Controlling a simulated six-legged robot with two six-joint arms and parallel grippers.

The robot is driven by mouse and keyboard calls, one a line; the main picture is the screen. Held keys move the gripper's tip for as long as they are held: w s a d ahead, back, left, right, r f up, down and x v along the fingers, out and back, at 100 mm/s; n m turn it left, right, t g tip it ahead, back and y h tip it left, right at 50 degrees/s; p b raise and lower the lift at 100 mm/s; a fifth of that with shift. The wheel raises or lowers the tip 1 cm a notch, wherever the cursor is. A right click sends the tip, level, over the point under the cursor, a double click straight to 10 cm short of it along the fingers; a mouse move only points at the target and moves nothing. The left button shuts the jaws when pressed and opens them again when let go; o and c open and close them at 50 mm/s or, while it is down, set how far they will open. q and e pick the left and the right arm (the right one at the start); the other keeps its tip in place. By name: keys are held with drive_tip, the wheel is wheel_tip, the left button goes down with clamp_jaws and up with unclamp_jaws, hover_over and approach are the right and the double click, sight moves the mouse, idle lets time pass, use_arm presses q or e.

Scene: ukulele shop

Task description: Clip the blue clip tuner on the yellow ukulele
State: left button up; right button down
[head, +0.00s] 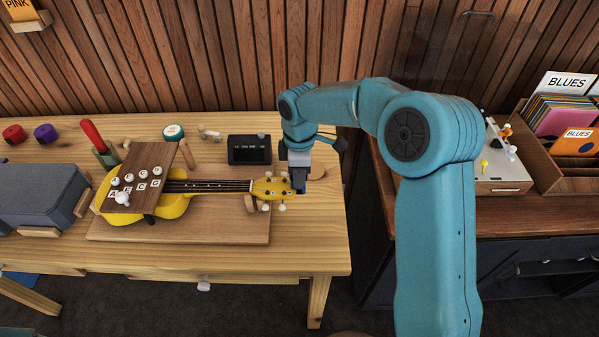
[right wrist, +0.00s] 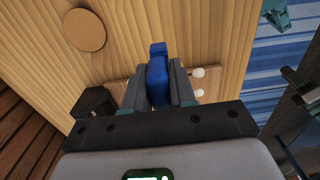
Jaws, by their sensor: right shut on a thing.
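The yellow ukulele (head: 180,204) lies on a wooden board (head: 240,229) on the table, its headstock (head: 272,187) pointing right. My right gripper (head: 300,184) is at the headstock's right end. In the right wrist view, my right gripper (right wrist: 159,90) is shut on the blue clip tuner (right wrist: 158,75). The tuner (head: 301,187) is mostly hidden by the gripper in the head view. White tuning pegs (right wrist: 197,73) show beside it in the wrist view. I cannot tell whether the tuner touches the headstock. My left gripper is not in view.
A wooden panel with lettered knobs (head: 142,172) covers part of the ukulele body. A black box with a display (head: 249,149) stands behind the neck. A grey case (head: 38,195) is at the left. A round wooden disc (right wrist: 84,30) lies on bare table.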

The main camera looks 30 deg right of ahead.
drive_tip(key=shift+w+a, duration=0.3)
drive_tip(key=shift+a, duration=0.15)
idle(0.5)
drive_tip(key=c, duration=0.8)
unclamp_jaws()
drive_tip(key=shift+c, duration=0.2)
wheel_tip(320, 180, up, 16)
drive_tip(key=shift+r+p, duration=0.15)
drive_tip(key=shift+p, duration=0.3)
